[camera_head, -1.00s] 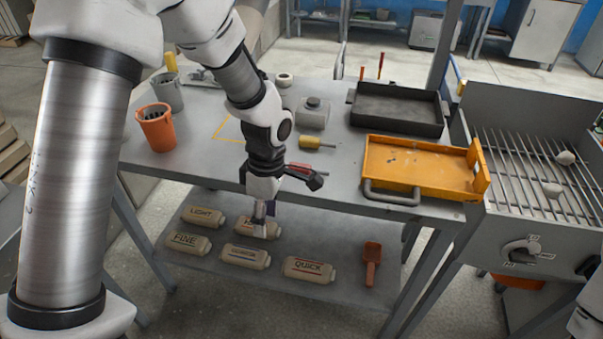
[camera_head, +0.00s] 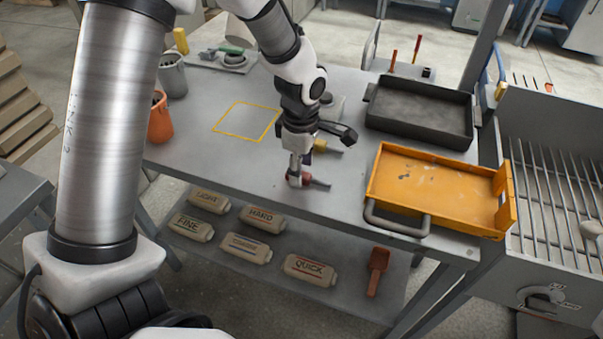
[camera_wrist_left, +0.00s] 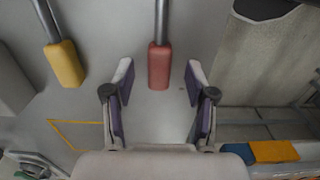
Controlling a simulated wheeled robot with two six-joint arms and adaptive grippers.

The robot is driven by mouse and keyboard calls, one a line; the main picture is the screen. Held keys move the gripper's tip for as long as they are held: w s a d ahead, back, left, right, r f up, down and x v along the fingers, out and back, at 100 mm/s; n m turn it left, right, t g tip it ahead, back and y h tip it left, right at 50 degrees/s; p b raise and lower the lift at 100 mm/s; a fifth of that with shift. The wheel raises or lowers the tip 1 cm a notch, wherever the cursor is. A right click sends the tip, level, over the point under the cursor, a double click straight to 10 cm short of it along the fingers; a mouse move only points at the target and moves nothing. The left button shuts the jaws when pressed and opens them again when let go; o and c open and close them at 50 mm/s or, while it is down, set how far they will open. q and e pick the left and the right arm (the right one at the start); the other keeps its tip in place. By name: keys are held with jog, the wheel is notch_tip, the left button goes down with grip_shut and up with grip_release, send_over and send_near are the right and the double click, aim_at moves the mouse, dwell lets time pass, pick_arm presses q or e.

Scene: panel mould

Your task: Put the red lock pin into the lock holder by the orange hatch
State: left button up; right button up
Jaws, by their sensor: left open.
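A red-handled tool with a grey shaft (camera_head: 316,184) lies on the grey table near its front edge. In the left wrist view its red handle (camera_wrist_left: 159,66) points towards my gripper. I cannot tell whether it is the lock pin. My left gripper (camera_head: 299,178) is at the handle's end in the head view. The left wrist view shows its fingers (camera_wrist_left: 159,80) open, one either side of the handle, with gaps on both sides. I cannot make out a lock holder or an orange hatch. My right gripper is out of view.
A yellow-handled tool (camera_wrist_left: 65,62) lies beside the red one. An orange tray (camera_head: 425,190) and a dark tray (camera_head: 420,115) stand to the right. A yellow outlined square (camera_head: 247,121) on the table is empty. Several labelled bags (camera_head: 242,248) and a red scoop (camera_head: 378,270) lie on the lower shelf.

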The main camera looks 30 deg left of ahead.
pick_arm(q)
jog(key=shift+w+f, duration=0.2)
jog(key=shift+f, duration=0.8)
jog(key=shift+s+d+r, duration=0.1)
jog(key=shift+s+r, duration=0.05)
jog(key=shift+s, duration=0.05)
jog(key=shift+c, duration=0.3)
grip_shut()
